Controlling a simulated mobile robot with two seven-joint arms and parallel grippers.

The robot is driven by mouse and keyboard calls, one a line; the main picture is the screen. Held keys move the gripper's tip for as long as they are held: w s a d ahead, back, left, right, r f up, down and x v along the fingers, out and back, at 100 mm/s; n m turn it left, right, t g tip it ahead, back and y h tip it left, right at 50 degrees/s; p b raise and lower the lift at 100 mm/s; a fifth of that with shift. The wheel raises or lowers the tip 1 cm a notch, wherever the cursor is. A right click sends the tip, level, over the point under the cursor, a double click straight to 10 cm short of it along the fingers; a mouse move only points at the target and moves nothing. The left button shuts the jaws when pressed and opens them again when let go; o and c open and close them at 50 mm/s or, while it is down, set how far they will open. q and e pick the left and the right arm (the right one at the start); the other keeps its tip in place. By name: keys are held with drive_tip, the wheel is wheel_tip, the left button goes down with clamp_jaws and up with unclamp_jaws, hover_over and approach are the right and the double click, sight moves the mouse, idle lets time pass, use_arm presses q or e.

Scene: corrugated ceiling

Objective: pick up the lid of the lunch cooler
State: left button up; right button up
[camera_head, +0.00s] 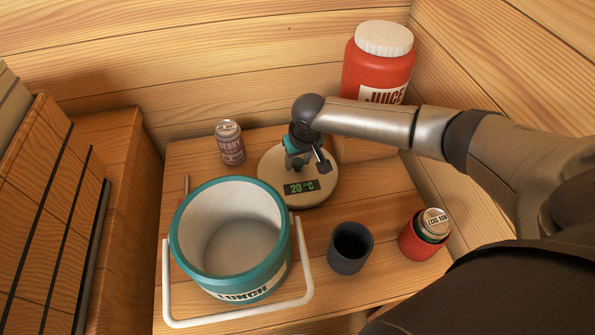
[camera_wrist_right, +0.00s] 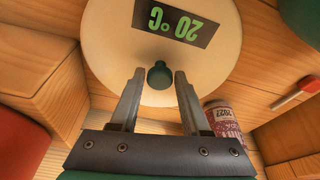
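The lid (camera_head: 270,169) is a round, cream disc with a dark "20°C" display and a green knob. It lies on the wooden table, behind and right of the teal, open lunch cooler (camera_head: 187,264). My right gripper (camera_head: 305,164) is over the lid. In the right wrist view the lid (camera_wrist_right: 108,42) fills the top, and its knob (camera_wrist_right: 159,75) lies between the two open fingertips (camera_wrist_right: 158,82), with small gaps visible on both sides. In the head view the gripper partly hides the knob. My left gripper is not in view.
A berry can (camera_head: 231,148) stands left of the lid. A red juice jug (camera_head: 377,68) stands behind, near my right arm. A dark cup (camera_head: 350,248) and a can in a red holder (camera_head: 421,236) stand at the front right. The cooler's white handle (camera_head: 240,314) hangs forward.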

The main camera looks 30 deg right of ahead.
clamp_jaws()
idle(1.0)
